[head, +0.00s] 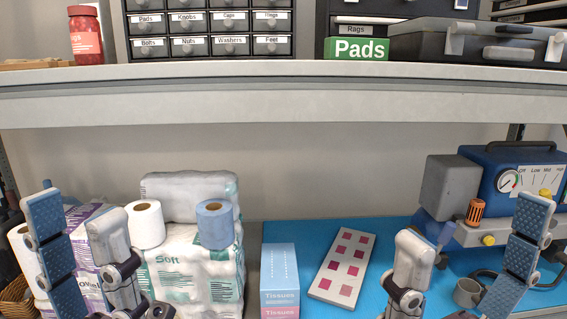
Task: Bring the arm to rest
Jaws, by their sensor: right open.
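My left gripper (76,216) is at the lower left, in front of the paper packs, with its two fingers apart and nothing seen between them. My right gripper (473,228) is at the lower right, in front of the blue mat and the blue machine. Its fingers are spread wide and hold nothing. Both grippers point upward. The arms behind them are mostly out of view below the picture.
A rack shelf edge (290,108) runs across above both grippers. Paper packs (190,265) and toilet rolls (146,225) stand left. Tissue boxes (280,272), a swatch card (343,268) and a blue machine (507,165) are on the lower level, with a blue mat (385,235).

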